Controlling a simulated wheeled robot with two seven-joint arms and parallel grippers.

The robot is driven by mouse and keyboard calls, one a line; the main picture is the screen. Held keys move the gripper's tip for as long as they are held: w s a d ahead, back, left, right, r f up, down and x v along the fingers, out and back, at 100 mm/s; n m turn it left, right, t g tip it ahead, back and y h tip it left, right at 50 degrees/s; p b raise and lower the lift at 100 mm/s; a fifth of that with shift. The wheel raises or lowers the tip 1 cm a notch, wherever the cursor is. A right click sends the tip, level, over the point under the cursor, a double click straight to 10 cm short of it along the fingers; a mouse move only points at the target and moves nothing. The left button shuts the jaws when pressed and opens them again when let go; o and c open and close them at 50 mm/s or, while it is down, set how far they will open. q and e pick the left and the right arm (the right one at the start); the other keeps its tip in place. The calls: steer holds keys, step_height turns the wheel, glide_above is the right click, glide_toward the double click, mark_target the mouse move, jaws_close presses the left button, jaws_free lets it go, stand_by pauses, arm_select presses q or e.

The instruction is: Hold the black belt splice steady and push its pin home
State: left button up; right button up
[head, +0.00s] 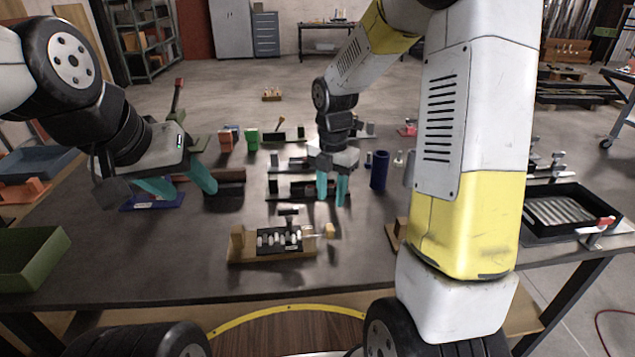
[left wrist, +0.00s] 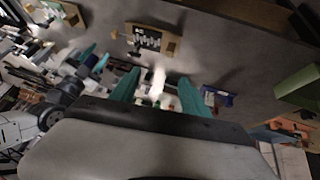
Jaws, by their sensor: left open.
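The black belt splice (head: 285,238), with pale teeth along it, lies on a wooden base (head: 270,255) near the front middle of the table. In the left wrist view the splice (left wrist: 148,39) shows at the top. My left gripper (head: 192,193) is open and empty, above the table left of and behind the splice; its spread teal fingers also show in the left wrist view (left wrist: 160,78). My right gripper (head: 332,195) hangs behind and right of the splice, fingers apart, apparently empty.
A green bin (head: 30,258) stands at the left front edge, a blue-grey tray (head: 38,168) behind it. Small fixtures and a blue cylinder (head: 379,170) stand behind the splice. A black tray (head: 565,212) is at the right. The table left of the splice is clear.

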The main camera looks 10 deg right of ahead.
arm_select(q)
steer(key=g+y, duration=0.2)
steer(key=g, duration=0.4)
glide_above(236, 229)
steer(key=shift+n, duration=0.3)
step_height(236, 229, down, 19)
steer(key=shift+f, duration=0.15)
step_height(236, 229, down, 8)
steer(key=shift+f, duration=0.1)
jaws_close()
stand_by(0.3)
